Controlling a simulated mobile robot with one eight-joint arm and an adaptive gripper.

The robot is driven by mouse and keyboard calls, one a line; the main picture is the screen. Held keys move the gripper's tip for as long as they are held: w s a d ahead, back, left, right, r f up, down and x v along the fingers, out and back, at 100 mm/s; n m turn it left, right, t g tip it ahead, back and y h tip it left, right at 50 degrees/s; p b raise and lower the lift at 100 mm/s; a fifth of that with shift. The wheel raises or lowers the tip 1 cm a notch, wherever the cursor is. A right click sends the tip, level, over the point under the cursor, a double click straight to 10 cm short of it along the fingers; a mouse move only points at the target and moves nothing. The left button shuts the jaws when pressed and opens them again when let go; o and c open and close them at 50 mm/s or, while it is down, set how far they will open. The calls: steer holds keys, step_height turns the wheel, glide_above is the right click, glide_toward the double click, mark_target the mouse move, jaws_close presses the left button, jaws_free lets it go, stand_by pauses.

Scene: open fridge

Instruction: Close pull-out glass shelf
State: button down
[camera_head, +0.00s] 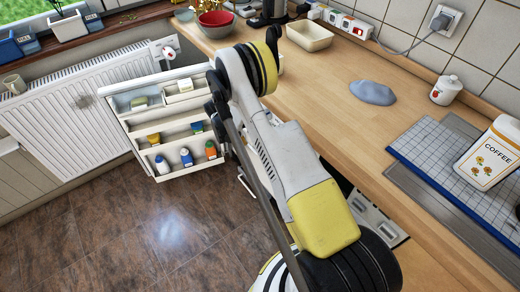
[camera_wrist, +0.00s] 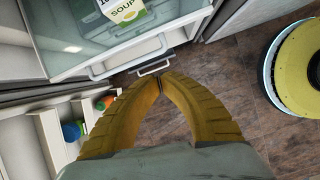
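A soup carton (camera_wrist: 122,10) stands on the glass. My gripper (camera_wrist: 160,82) has two yellow curved fingers whose tips meet with nothing visible between them. The tips are just below the handle in the picture; I cannot tell whether they touch it.
The open fridge door (camera_head: 151,110) holds several bottles and packets; its racks (camera_wrist: 40,135) are left of my gripper in the wrist view. A wooden counter (camera_head: 330,88) runs along the right. Brown tiled floor (camera_head: 130,240) is clear at the front left.

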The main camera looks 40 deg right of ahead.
steer(key=d+f+b, duration=0.1)
steer(key=d+f, duration=0.1)
steer(key=f, duration=0.1)
steer(key=d+f+n+b, duration=0.1)
steer(key=d+f+b, duration=0.1)
steer(key=f, duration=0.1)
steer(key=d+f+n+b, duration=0.1)
steer(key=d+f+b, duration=0.1)
steer(key=f, duration=0.1)
steer(key=shift+s+f, duration=0.25)
steer(key=shift+f, duration=0.15)
steer(key=shift+d+r+b, duration=0.15)
steer(key=shift+d+b, duration=0.2)
steer(key=shift+d, duration=0.3)
steer(key=shift+d, duration=0.1)
